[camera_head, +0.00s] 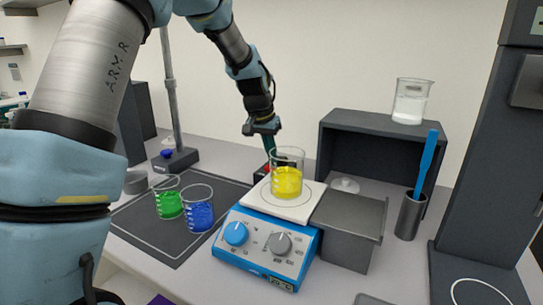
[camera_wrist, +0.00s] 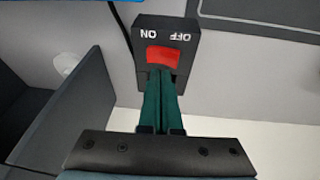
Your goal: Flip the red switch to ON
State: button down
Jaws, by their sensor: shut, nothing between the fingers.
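The red switch (camera_wrist: 163,55) sits on a dark box (camera_wrist: 180,22) with upside-down OFF and ON labels, ON to the left in the wrist view. In the head view only a bit of the switch (camera_head: 265,169) shows behind the hotplate. My gripper (camera_wrist: 160,72) is shut, with its green fingers pointing at the switch's lower edge in the wrist view. The tips overlap that edge; I cannot tell whether they touch it. The rocker's tilt is unclear. In the head view my gripper (camera_head: 269,158) reaches down behind the beaker, which hides part of it.
A blue-and-white hotplate (camera_head: 265,248) holds a beaker of yellow liquid (camera_head: 287,183) in front of the switch. Beakers of green (camera_head: 168,205) and blue liquid (camera_head: 200,216) stand left on a dark mat (camera_head: 150,233). A dark open-fronted shelf (camera_head: 365,124) stands right.

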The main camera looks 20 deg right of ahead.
notch_tip(320, 180, up, 4)
jog(key=shift+f+p, duration=0.2)
jog(key=shift+p, duration=0.8)
jog(key=s+r+b, duration=0.3)
jog(key=r, duration=0.5)
jog(key=shift+s+a+r+b, duration=0.2)
jog(key=shift+s+a+b, duration=0.1)
jog(key=shift+a, duration=0.15)
jog(key=shift+a, duration=0.1)
